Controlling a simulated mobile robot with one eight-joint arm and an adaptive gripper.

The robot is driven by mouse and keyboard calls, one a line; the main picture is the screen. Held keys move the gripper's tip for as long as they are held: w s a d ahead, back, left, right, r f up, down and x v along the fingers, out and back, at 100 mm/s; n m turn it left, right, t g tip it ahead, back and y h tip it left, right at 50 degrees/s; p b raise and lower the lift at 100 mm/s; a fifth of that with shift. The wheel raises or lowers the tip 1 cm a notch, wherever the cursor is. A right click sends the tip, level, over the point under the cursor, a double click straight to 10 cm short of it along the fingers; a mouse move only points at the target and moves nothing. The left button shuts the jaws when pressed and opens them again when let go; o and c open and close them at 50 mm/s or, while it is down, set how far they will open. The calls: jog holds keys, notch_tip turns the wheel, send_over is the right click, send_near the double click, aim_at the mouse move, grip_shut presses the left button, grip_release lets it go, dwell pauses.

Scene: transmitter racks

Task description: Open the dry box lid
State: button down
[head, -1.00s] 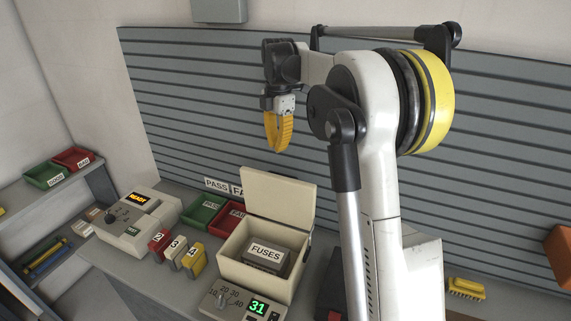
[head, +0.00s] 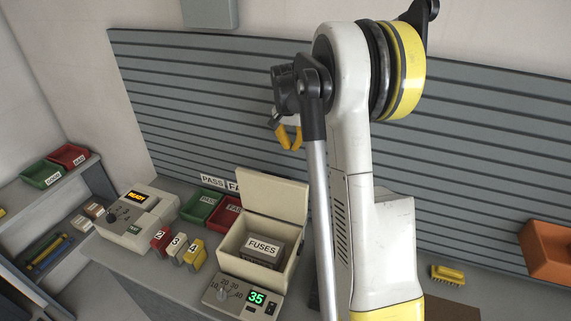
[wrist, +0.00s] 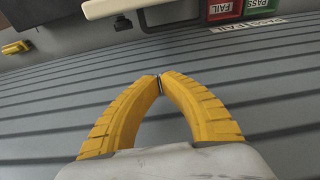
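The dry box (head: 234,266) is a cream box on the bench in the head view. Its lid (head: 272,200) stands open, raised at the back edge. A grey block labelled FUSES (head: 262,246) sits inside. My gripper (head: 291,148) is above and behind the raised lid, apart from it and partly hidden by my arm. In the wrist view my gripper's yellow fingers (wrist: 160,78) meet at the tips with nothing visible held. A cream edge, seemingly the lid (wrist: 108,7), crosses the top of that view, clear of the fingers.
A dial unit (head: 240,297) reading 35 stands before the box. Numbered blocks (head: 178,245), a READY tester (head: 135,220) and green (head: 203,207) and red trays stand to the left. A yellow brush (head: 447,273) and orange bin (head: 550,250) are right. A slatted wall (head: 200,110) stands behind.

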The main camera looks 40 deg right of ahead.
aim_at(283, 179)
jog(key=x, duration=1)
jog(key=shift+p, duration=0.3)
jog(key=a, duration=0.1)
jog(key=s+a, duration=0.2)
jog(key=shift+a+r+p, duration=0.1)
jog(key=shift+r+p, duration=0.2)
jog(key=shift+s+a, duration=0.1)
jog(key=shift+a, duration=0.05)
jog(key=s+a+h+b, duration=0.1)
jog(key=s+a+t+h+b, duration=0.1)
jog(key=a+b, duration=0.1)
jog(key=a+r+h+b, duration=0.1)
jog(key=shift+s+a+r+t, duration=0.1)
jog(key=shift+s+a+t, duration=0.3)
jog(key=shift+r, duration=0.1)
jog(key=v, duration=1.2)
